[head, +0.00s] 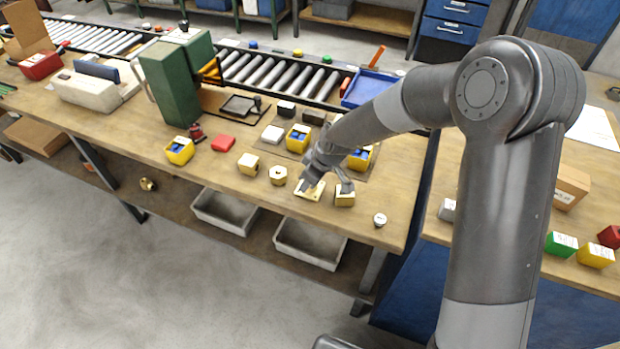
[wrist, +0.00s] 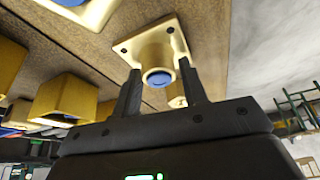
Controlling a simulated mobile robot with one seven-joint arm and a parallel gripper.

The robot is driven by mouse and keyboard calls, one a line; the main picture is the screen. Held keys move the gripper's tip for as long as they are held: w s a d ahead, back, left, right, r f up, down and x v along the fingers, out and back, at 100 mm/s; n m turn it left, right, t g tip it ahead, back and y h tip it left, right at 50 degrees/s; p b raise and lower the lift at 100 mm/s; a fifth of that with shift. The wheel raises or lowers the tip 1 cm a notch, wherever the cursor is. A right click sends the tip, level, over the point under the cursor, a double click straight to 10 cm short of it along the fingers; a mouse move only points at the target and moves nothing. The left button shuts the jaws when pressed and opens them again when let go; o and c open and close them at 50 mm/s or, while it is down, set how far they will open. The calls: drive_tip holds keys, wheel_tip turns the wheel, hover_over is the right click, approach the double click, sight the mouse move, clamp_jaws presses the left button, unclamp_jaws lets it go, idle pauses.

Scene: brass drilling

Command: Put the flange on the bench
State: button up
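The brass flange (head: 309,191) sits near the front edge of the wooden bench (head: 225,178) in the head view. In the wrist view the flange (wrist: 150,38) shows a square plate with corner holes, flat against the bench, and a round neck with a blue centre. My gripper (head: 327,183) is low over the bench, beside the flange. In the wrist view the fingers of my gripper (wrist: 160,92) are apart, one on each side of the neck's end, with visible gaps. Contact with the bench is hidden.
A brass block (head: 345,198) stands right of the flange; a hexagonal brass piece (head: 278,175) and another brass block (head: 248,164) stand left. A small silver part (head: 379,220) is near the corner. Yellow bins (head: 298,138) with blue contents are behind. Grey bins (head: 310,245) sit below.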

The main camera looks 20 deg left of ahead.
drive_tip(key=shift+o, duration=1.3)
drive_tip(key=v, duration=1.2)
drive_tip(key=shift+r, duration=0.15)
